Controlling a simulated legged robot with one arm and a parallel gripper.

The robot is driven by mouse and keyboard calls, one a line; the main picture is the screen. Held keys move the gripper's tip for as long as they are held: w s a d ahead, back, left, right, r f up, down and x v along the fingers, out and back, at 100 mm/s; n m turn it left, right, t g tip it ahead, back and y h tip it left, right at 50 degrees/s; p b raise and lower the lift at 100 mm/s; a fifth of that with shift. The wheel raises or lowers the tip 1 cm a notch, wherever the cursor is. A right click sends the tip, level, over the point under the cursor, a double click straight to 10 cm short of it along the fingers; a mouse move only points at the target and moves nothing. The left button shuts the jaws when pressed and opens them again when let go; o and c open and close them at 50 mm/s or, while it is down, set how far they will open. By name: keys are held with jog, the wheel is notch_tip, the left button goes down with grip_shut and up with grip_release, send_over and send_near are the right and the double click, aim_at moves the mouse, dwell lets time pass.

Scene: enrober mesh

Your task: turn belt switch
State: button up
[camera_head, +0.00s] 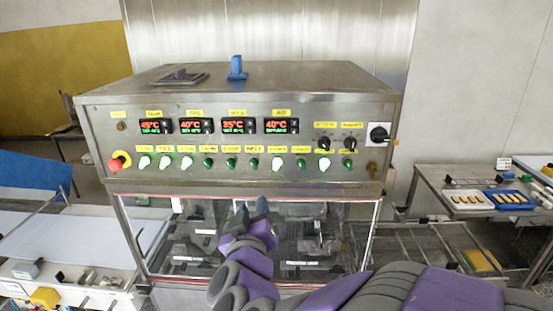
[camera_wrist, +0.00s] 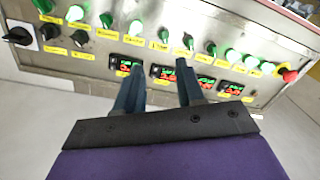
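A steel control panel (camera_head: 225,182) carries a row of green switches. Some are lit pale, like the left one (camera_head: 144,161), and others are dark green, like one near the middle (camera_head: 231,163). Yellow labels sit above them, too small to read, so I cannot tell which is the belt switch. In the wrist view the panel is turned over, with the green switches (camera_wrist: 163,36) beyond my fingertips. My gripper (camera_head: 251,206) is below the panel, in front of the glass. Its two fingers (camera_wrist: 158,82) are apart with nothing between them, not touching any switch.
A red emergency button (camera_head: 115,165) is at the panel's left end. Two small black knobs (camera_head: 337,144) and a large black rotary switch (camera_head: 379,134) are at the right. Temperature displays (camera_head: 239,125) sit above the switches. A side table (camera_head: 430,190) with trays stands right.

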jog(key=h+p, duration=0.1)
jog(key=p, duration=0.1)
send_near(256, 167)
jog(key=w+d, duration=0.3)
jog(key=w+a, duration=0.5)
jog(key=shift+r, duration=0.1)
jog(key=shift+w+d+f, duration=0.15)
jog(key=shift+w+d, duration=0.25)
jog(key=shift+d, duration=0.2)
jog(key=shift+w+d+f, duration=0.1)
jog(key=shift+w+d, duration=0.3)
jog(key=shift+d, duration=0.15)
jog(key=shift+s+d+r, duration=0.1)
jog(key=shift+s, duration=0.05)
jog(key=shift+s+a, duration=0.2)
jog(key=shift+a, duration=0.55)
jog(key=c, duration=0.4)
jog(key=shift+a, duration=0.1)
jog(key=shift+c, duration=0.9)
grip_shut()
jog(key=shift+d, duration=0.35)
